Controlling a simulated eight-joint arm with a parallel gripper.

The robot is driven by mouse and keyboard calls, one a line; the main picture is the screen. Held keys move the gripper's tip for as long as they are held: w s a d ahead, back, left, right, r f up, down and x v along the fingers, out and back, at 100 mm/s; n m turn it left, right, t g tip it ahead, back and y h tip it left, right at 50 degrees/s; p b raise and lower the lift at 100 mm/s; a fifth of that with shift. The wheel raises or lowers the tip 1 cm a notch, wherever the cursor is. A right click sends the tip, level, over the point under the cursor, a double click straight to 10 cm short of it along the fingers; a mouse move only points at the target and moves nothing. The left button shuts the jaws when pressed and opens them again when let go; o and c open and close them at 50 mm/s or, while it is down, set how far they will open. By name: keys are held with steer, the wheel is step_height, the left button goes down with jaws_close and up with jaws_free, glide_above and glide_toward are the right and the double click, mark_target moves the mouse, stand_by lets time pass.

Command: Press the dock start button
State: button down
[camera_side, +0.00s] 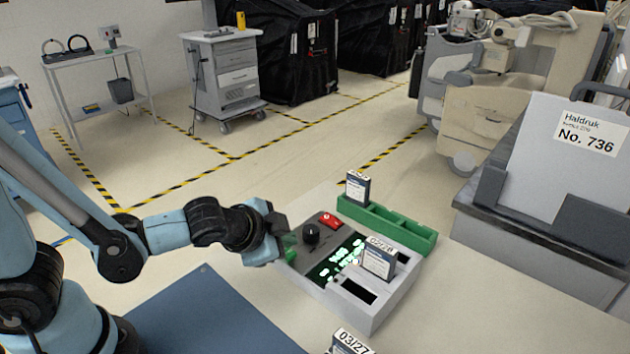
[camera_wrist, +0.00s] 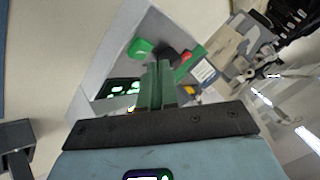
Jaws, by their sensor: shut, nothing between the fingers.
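The grey dock (camera_side: 345,307) stands on the table with a black knob (camera_side: 311,234), a red switch (camera_side: 330,220) and a lit green display on top. The side view does not clearly separate the green button from the fingers. I cannot tell whether they touch.
A battery pack labelled 02/26 (camera_side: 379,258) stands in the dock, with dark open slots beside it. A green rack (camera_side: 408,233) behind holds another pack (camera_side: 357,187). A third pack (camera_side: 347,342) is at the front edge. A grey case labelled No. 736 (camera_side: 545,165) stands right.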

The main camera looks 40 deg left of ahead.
steer(key=shift+f, duration=0.1)
steer(key=shift+f, duration=0.35)
steer(key=shift+r, duration=0.15)
stand_by(0.6)
steer(key=shift+r, duration=0.3)
steer(key=shift+r, duration=0.1)
steer(key=shift+r, duration=2.4)
